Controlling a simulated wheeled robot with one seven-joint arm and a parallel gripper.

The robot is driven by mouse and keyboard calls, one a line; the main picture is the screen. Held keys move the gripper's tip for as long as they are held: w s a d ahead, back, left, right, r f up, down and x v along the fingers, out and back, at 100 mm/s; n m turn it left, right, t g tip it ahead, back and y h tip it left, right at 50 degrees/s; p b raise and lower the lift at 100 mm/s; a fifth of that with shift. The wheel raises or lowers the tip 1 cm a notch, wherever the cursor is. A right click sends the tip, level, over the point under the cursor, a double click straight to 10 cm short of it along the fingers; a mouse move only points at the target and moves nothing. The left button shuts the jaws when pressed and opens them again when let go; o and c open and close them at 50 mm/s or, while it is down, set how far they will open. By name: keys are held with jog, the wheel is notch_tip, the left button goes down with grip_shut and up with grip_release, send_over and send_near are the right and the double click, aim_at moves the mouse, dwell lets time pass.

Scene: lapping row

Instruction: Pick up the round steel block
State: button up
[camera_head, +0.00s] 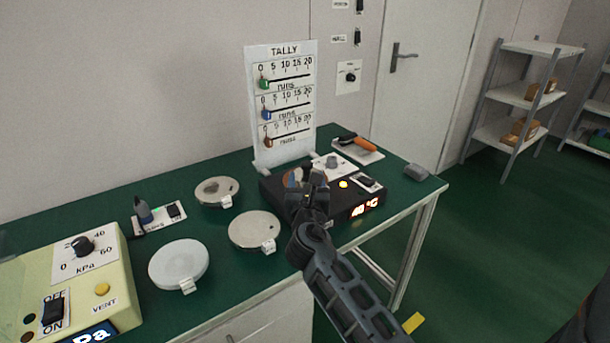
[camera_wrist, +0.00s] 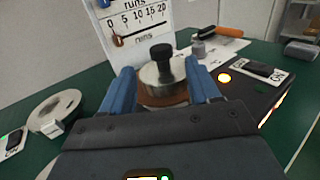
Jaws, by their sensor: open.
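The round steel block (camera_wrist: 152,75) has a black knob on top and shows between my gripper's two blue fingers in the wrist view. A brown round surface shows beneath it, on top of the dark heater box (camera_head: 345,215). My gripper (camera_wrist: 162,88) is open, with one finger to each side of the block; whether they touch it I cannot tell. In the head view my gripper (camera_head: 306,180) is over the heater box and hides most of the block. The block's lower front is hidden by my gripper body in the wrist view.
The heater has a grey knob (camera_head: 332,161) and a lit yellow button (camera_head: 343,184). Behind stands the tally board (camera_head: 282,105). Round plates (camera_head: 255,229) lie to the left, beside a yellow-green pressure box (camera_head: 85,265). An orange-handled tool (camera_head: 358,144) lies behind right.

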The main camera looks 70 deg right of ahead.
aim_at(307, 170)
jog(key=x, duration=0.6)
jog(key=shift+d, duration=0.35)
jog(key=shift+c, duration=0.2)
grip_shut()
jog(key=shift+r, duration=0.1)
dwell(0.4)
